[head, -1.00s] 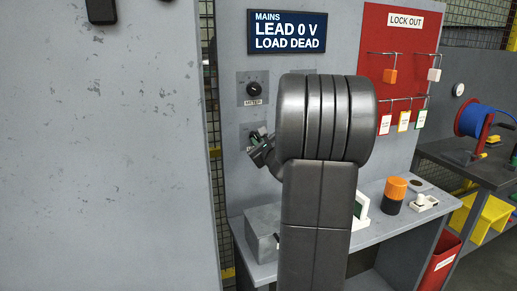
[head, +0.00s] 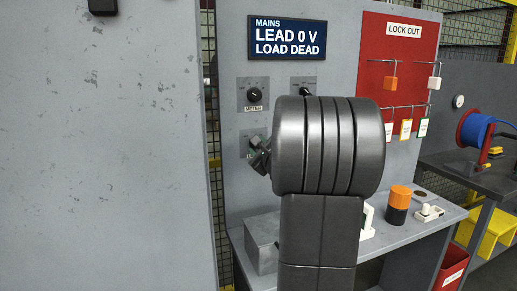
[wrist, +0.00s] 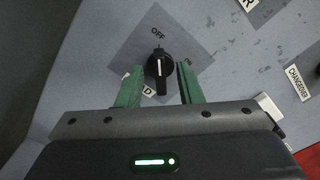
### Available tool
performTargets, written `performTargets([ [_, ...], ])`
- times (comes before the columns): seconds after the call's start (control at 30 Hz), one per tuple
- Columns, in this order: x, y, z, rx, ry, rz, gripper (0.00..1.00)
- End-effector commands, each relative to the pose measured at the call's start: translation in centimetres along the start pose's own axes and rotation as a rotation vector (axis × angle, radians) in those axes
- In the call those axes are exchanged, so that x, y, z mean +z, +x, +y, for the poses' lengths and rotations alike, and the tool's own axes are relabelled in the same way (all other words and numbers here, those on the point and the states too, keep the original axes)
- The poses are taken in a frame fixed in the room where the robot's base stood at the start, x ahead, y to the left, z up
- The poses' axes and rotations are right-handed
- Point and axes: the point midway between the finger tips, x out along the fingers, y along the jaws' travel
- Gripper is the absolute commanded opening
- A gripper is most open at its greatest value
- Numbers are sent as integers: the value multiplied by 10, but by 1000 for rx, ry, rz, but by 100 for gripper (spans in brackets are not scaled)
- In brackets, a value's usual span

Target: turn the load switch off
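The load switch is a black knob (wrist: 159,68) with a white line, on a grey plate (wrist: 190,41) in the wrist view. The line runs up and down the picture, its upper end towards the word OFF. A second word at the right finger is partly hidden. The label below left is mostly covered. My gripper (wrist: 157,80) is open, with green fingers on either side of the knob; a gap shows beside it. In the head view my gripper (head: 259,158) is at the lower plate (head: 252,142), hiding most of the switch.
The mains display (head: 287,38) reads LEAD 0 V, LOAD DEAD. The meter knob (head: 254,95) is above the load switch. Another knob (head: 305,90) shows behind my arm. A grey box (head: 262,243) stands on the shelf below. The red lock-out board (head: 398,60) is at right.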

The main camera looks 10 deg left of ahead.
Motion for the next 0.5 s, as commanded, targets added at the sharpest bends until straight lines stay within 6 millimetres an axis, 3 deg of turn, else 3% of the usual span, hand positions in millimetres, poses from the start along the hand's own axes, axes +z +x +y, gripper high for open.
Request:
performTargets([
  [0.27,0,-2,0,-1,1,0,33],
  [0.5,-1,-30,1,-2,1,0,33],
])
